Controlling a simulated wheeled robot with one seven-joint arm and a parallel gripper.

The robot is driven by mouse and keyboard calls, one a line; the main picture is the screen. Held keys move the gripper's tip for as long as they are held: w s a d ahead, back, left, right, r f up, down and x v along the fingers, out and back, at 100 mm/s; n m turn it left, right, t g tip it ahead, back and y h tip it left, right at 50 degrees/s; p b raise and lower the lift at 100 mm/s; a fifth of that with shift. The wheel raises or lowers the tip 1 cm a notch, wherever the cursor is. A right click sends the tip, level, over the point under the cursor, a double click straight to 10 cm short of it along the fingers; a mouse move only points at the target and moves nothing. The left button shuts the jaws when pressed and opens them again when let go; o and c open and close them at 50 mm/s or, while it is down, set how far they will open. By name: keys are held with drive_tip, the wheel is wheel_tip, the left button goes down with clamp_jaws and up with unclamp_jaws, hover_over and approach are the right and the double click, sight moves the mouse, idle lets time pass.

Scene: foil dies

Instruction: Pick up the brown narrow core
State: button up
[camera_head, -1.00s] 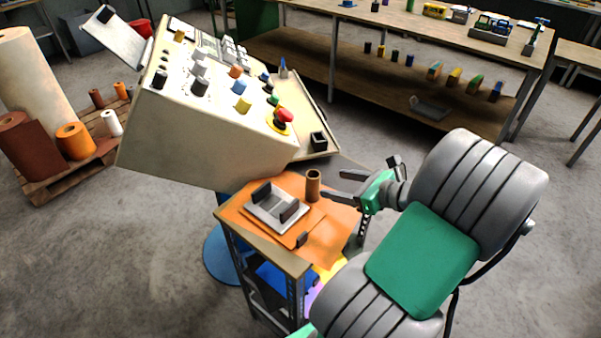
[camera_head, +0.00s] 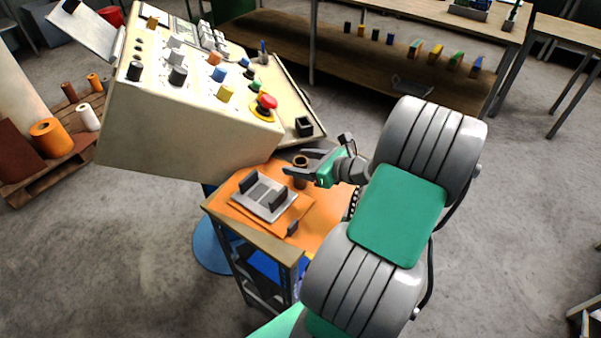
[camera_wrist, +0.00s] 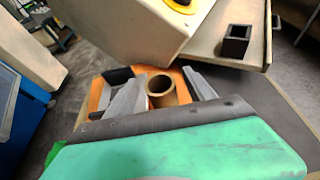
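The brown narrow core (camera_head: 301,179) is a short hollow tube standing upright on the orange top of a small cart (camera_head: 322,208). My gripper (camera_head: 297,161) is at the core's height, reaching in from the right with one finger on each side of it. In the wrist view the core (camera_wrist: 162,92) shows its open top between the two grey fingers of my gripper (camera_wrist: 164,77). The left finger looks close to the core, and a gap shows on the right. Whether the left finger touches cannot be told. The core's far side is partly hidden.
A grey metal fixture (camera_head: 263,198) with dark upright blocks sits on the cart, left of the core. A large beige control console (camera_head: 180,135) with knobs and a red button rises just behind. A black square holder (camera_head: 304,126) sits on its side shelf.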

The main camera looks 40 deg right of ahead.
drive_tip(key=c, duration=1.3)
drive_tip(key=shift+o, duration=0.2)
